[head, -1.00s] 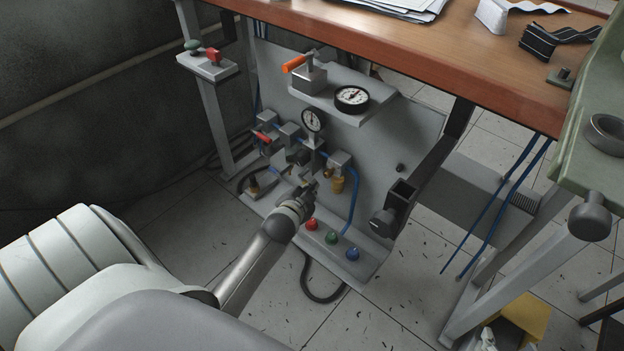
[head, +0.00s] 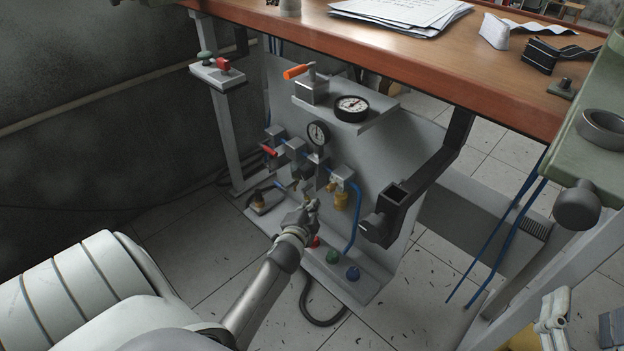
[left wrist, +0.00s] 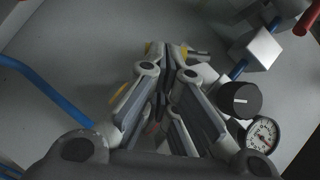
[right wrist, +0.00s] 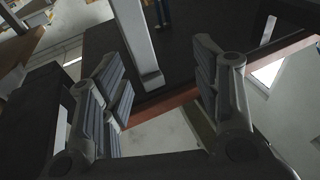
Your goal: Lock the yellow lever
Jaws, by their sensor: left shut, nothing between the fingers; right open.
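A yellow part (head: 340,198) hangs under a grey block on the right of the pneumatic panel (head: 385,150). I cannot tell whether a yellow lever belongs to it. My left gripper (head: 312,206) is in front of the lower panel, just below and left of that part. In the left wrist view the left gripper (left wrist: 167,50) is shut with nothing between its fingers. Small yellow patches (left wrist: 125,87) show behind the fingers, mostly hidden; contact cannot be told. My right gripper (right wrist: 158,65) is open and empty in the right wrist view, near a table edge.
A red lever (head: 269,150) and an orange lever (head: 296,72) are on the panel, with a gauge (head: 318,133) between blocks. Green (head: 333,257) and blue (head: 353,273) buttons line the base. The wooden tabletop (head: 420,65) overhangs the panel.

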